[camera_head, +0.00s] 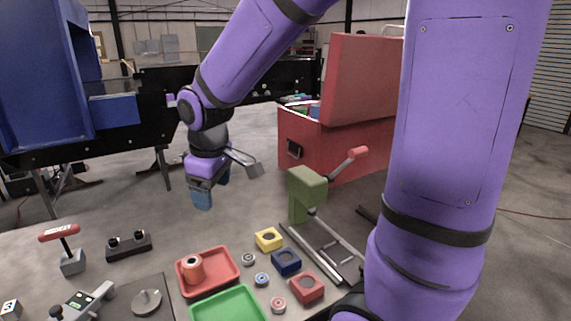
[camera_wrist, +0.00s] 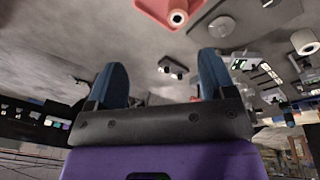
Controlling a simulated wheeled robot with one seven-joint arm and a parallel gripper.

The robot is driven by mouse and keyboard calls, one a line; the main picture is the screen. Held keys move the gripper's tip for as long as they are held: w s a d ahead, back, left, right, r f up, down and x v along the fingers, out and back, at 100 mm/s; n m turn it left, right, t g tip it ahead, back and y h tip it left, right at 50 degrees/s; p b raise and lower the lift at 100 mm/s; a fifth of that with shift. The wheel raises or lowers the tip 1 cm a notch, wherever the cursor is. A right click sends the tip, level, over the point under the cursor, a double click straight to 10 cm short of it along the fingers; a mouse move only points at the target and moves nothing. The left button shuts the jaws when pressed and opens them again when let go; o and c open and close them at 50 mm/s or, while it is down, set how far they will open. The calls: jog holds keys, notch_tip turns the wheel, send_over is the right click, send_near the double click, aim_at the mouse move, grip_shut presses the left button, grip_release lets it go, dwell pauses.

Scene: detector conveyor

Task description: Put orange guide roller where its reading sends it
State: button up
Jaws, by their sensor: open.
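The orange guide roller (camera_head: 192,270), a short cylinder with a hole in its top, stands upright in the red tray (camera_head: 234,257), toward its left side. In the wrist view the roller (camera_wrist: 178,17) and part of the red tray (camera_wrist: 152,8) show at the top edge. My gripper (camera_head: 208,192) hangs above and behind the tray, fingers down, clear of the roller. In the wrist view its two blue fingers (camera_wrist: 161,68) are well apart with nothing held between them. The blue detector machine (camera_head: 38,75) with its black conveyor stands at the back left; no reading is legible.
A green tray (camera_head: 228,303) adjoins the red one. Yellow (camera_head: 268,239), blue (camera_head: 286,262) and red (camera_head: 307,288) holed blocks lie right of it. A green press (camera_head: 305,190) with a red handle, a red-handled lever (camera_head: 71,258) and an open red chest (camera_head: 330,148) stand around.

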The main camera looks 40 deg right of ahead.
jog(key=s+d+r+m+t, duration=0.1)
jog(key=s+d+r+m, duration=0.1)
jog(key=s+r, duration=0.3)
jog(key=s+d+r+m+t, duration=0.2)
jog(key=s+r+m, duration=0.2)
jog(key=s, duration=0.9)
jog(key=shift+d+r+m, duration=0.15)
jog(key=shift+r+m, duration=0.25)
jog(key=shift+r, duration=0.1)
